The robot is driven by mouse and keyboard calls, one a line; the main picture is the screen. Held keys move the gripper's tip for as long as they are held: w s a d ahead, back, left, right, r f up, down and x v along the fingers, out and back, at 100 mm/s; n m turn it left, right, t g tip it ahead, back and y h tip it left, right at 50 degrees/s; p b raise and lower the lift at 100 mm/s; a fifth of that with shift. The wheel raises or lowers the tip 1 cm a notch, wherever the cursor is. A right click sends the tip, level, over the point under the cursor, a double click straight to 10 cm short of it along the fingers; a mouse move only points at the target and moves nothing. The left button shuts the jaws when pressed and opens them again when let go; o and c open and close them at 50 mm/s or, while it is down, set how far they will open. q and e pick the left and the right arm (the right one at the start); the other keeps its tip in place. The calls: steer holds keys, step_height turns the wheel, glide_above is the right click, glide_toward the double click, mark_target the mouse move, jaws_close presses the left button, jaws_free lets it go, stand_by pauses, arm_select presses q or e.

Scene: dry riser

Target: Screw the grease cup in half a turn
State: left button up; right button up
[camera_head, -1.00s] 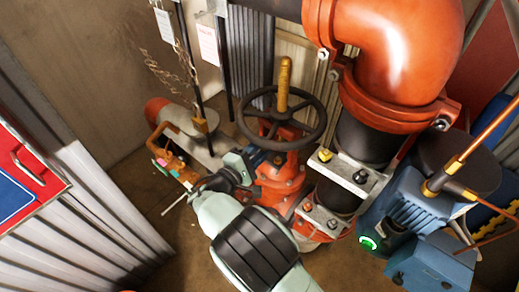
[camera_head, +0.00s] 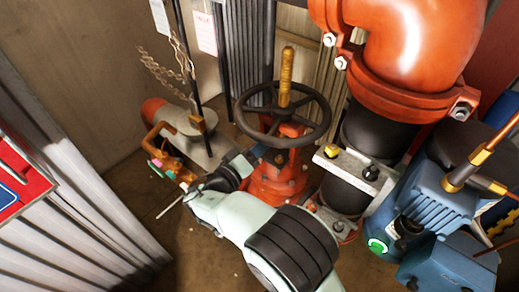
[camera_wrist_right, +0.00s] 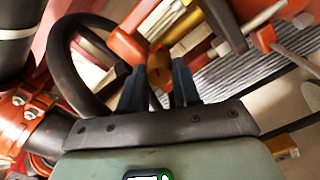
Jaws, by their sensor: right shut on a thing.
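In the right wrist view, a small brass, rounded piece (camera_wrist_right: 158,68), which looks like the grease cup, sits between the dark fingers of my right gripper (camera_wrist_right: 160,80). The fingers are closed on it. In the head view, my right gripper (camera_head: 248,160) reaches in beside the orange valve body (camera_head: 275,185), just below and left of the dark handwheel (camera_head: 284,113). The cup is hidden there by the gripper. My left gripper is in neither view.
A yellow valve stem (camera_head: 286,66) stands up through the handwheel. A large orange pipe elbow (camera_head: 410,45) and a blue motor (camera_head: 435,205) stand to the right. Small copper pipework (camera_head: 165,155) lies left of the gripper. A red box (camera_head: 20,170) is at far left.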

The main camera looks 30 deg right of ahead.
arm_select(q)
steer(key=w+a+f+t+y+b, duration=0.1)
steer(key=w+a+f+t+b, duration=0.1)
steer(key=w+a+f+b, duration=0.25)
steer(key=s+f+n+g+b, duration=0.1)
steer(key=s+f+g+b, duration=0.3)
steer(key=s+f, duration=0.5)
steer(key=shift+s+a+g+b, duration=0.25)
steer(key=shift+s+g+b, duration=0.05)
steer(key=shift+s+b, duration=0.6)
arm_select(e)
steer(key=shift+m, duration=6.6)
steer(key=o, duration=1.1)
steer(key=shift+c, duration=0.2)
steer(key=shift+a, duration=0.15)
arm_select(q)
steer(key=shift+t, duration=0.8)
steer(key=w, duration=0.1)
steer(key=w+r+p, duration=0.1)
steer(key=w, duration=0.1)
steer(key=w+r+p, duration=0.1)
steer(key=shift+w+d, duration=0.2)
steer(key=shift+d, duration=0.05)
arm_select(e)
steer(key=v, duration=1.3)
